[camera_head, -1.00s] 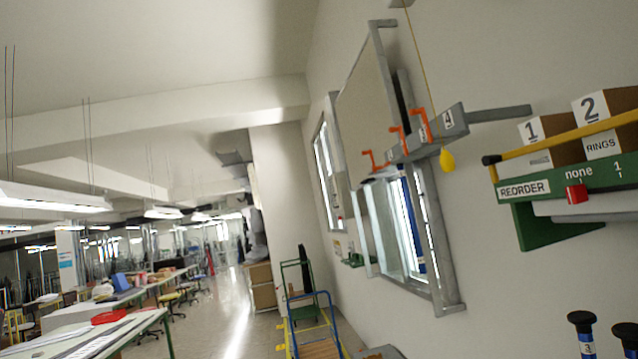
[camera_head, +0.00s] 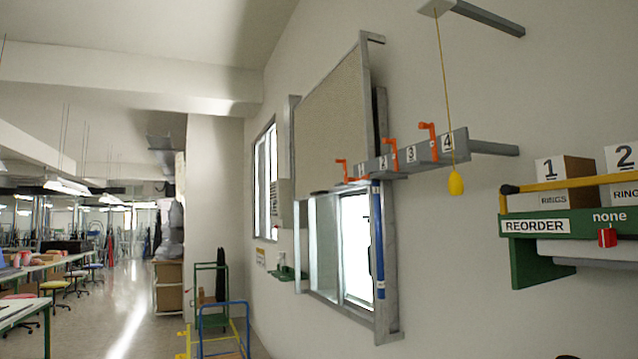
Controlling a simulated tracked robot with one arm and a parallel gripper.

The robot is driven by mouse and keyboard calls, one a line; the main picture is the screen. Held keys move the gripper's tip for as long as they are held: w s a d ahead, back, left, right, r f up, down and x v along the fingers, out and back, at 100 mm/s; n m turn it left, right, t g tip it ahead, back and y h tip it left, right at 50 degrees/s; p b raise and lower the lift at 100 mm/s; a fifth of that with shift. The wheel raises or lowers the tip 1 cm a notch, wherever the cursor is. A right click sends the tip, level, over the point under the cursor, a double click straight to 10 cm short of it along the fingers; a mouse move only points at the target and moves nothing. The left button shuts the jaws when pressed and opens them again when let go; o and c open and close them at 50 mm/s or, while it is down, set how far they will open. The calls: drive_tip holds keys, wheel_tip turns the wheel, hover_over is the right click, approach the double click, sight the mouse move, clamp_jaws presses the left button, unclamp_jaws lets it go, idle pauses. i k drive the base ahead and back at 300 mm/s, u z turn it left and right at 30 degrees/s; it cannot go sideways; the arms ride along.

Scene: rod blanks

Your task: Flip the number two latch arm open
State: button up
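A grey bar (camera_head: 480,147) juts from the wall across a framed window unit, with white labels 1, 2 (camera_head: 383,162), 3 (camera_head: 410,154) and 4 (camera_head: 447,143) along it. Three orange cranked latch arms stand up from the bar: one at its far left end (camera_head: 344,170), one between labels 2 and 3 (camera_head: 393,150), one between labels 3 and 4 (camera_head: 431,138). I cannot tell for sure which arm belongs to label 2. My gripper is not in view.
A yellow pull bulb (camera_head: 455,183) hangs on a cord in front of the bar's right end. A green REORDER shelf (camera_head: 575,222) with numbered boxes is at the right. A blue-handled cart (camera_head: 222,320) stands on the floor below; the aisle at left is clear.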

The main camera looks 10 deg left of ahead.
sight(368, 177)
drive_tip(key=i, duration=0.85)
drive_tip(key=u, duration=0.45)
drive_tip(key=i, duration=1.6)
drive_tip(key=u, duration=0.45)
